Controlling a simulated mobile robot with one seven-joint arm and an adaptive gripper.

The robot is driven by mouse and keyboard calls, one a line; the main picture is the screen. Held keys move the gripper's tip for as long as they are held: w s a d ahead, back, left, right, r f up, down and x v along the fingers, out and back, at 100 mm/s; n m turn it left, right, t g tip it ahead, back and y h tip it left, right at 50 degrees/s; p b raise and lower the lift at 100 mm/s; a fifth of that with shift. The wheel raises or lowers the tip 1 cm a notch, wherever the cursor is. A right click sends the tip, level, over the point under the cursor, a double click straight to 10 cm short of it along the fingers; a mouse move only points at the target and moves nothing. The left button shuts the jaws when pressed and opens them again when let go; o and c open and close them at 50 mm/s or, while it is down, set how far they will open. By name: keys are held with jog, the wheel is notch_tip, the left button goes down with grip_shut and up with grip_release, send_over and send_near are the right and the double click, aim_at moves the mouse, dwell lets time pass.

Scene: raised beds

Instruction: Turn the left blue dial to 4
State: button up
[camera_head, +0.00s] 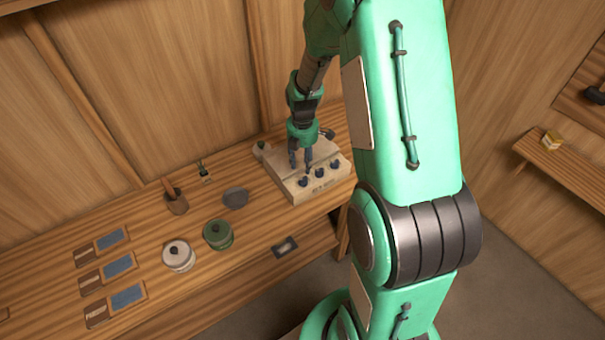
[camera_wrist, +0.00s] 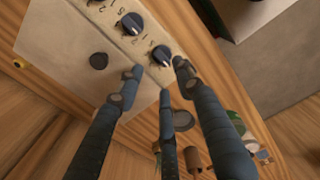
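A pale control box (camera_head: 327,180) stands at the right end of the wooden bench. A row of blue dials runs along its sloped front: the left dial (camera_head: 303,182), a middle dial (camera_head: 319,173) and a right dial (camera_head: 335,164). My gripper (camera_head: 301,163) hangs just above the box, near the left dial. In the wrist view its three fingers (camera_wrist: 162,78) are spread apart and empty, with the left dial (camera_wrist: 162,56) just beyond the fingertips. A white pointer mark shows on that dial; its setting cannot be read. The neighbouring dial (camera_wrist: 132,23) is farther up-left.
A dark round knob (camera_wrist: 98,61) sits on the box's upper face. Bench space between the pots and box is mostly clear.

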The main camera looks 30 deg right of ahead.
aim_at(303, 181)
jog(key=shift+f, duration=3.45)
grip_shut()
